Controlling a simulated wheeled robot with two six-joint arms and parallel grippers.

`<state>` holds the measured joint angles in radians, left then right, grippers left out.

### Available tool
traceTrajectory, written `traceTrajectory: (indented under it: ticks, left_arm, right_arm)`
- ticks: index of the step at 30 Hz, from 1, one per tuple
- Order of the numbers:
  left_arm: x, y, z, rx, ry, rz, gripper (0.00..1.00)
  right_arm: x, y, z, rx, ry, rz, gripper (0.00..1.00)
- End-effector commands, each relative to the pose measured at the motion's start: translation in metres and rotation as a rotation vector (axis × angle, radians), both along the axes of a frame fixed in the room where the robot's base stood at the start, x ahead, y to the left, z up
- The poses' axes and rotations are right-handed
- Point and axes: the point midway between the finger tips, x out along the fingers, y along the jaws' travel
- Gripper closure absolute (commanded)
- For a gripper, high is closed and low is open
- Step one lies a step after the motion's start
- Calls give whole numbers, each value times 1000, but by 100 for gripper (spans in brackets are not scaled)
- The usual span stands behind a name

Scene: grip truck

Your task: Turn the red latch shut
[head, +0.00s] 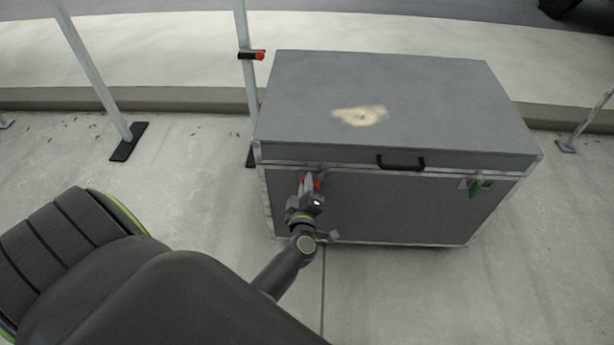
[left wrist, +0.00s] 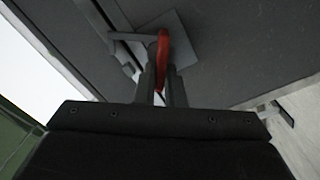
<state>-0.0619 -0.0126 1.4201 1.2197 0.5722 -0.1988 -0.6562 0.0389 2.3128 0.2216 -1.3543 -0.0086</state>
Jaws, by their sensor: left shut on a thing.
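The grey case (head: 390,205) stands on the pavement with its lid down. The red latch (head: 316,184) is on the left part of its front face, just under the lid edge. My left gripper (head: 308,190) is at the latch and partly hides it. In the left wrist view the fingers (left wrist: 161,85) are shut on the red latch (left wrist: 162,58), which shows as a thin strip between them, beside a square metal plate (left wrist: 174,32). My right gripper is not in view.
A green latch (head: 475,188) hangs on the right of the case's front, and a black handle (head: 401,162) is at the middle. A metal post (head: 246,70) with a red-tipped clamp stands behind the case. Open pavement lies in front and to the right.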

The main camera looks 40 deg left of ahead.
Motion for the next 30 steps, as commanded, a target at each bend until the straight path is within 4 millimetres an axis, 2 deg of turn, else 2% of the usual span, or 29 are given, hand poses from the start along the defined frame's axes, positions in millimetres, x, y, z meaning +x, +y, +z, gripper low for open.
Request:
traceTrajectory:
  ticks: [7,15,30]
  left_arm:
    - [-1,2,-5,-197,-119,1,100]
    - [-2,2,-8,-374,-228,1,100]
    - [-2,2,-10,-519,-316,1,100]
  right_arm:
    - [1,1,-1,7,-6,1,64]
    - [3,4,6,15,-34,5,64]
    - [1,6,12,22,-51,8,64]
